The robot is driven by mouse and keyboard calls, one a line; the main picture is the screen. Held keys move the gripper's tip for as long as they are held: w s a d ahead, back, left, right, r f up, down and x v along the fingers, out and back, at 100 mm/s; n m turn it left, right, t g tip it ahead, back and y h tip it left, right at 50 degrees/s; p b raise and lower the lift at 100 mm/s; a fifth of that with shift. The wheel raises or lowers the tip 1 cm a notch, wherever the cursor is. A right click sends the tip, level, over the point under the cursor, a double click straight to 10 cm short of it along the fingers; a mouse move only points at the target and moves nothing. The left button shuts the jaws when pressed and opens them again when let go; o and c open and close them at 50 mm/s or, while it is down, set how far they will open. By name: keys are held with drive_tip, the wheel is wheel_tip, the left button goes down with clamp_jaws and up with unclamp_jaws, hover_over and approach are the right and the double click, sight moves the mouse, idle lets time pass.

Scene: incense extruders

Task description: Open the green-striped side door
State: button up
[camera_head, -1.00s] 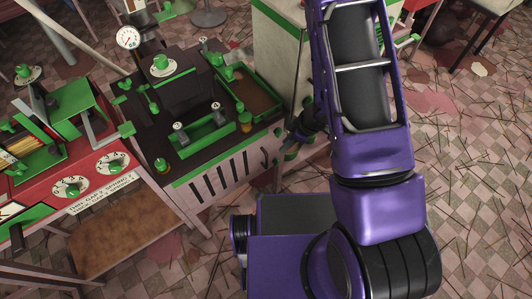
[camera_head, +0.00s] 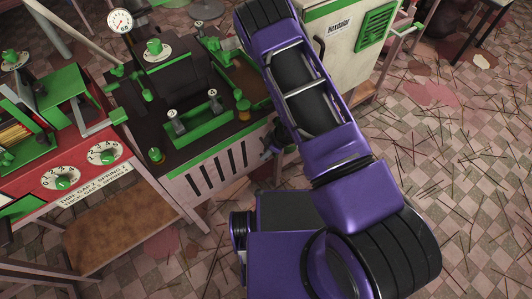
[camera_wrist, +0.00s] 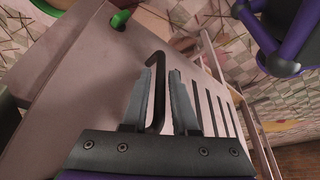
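The side door (camera_head: 222,172) is the pale, pinkish slotted panel on the front of the dark-topped machine, with a green stripe along its upper edge. It looks closed in the head view. In the wrist view the panel (camera_wrist: 85,75) fills the middle, with black slots at right. A black bent handle (camera_wrist: 162,85) stands out from it. My gripper (camera_wrist: 160,85) is at the panel, its two grey fingers apart with the handle between them. I see gaps beside the handle, so no grip shows. In the head view my gripper (camera_head: 276,140) is small and partly hidden by my arm.
The dark machine top (camera_head: 180,75) carries green fittings and a cup. A red machine (camera_head: 85,165) with dials stands at left above a brown shelf (camera_head: 120,230). A cream cabinet (camera_head: 340,50) stands behind my arm. Tiled floor at right is open, scattered with thin sticks.

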drive_tip(key=shift+f, duration=0.2)
clamp_jaws()
idle(1.4)
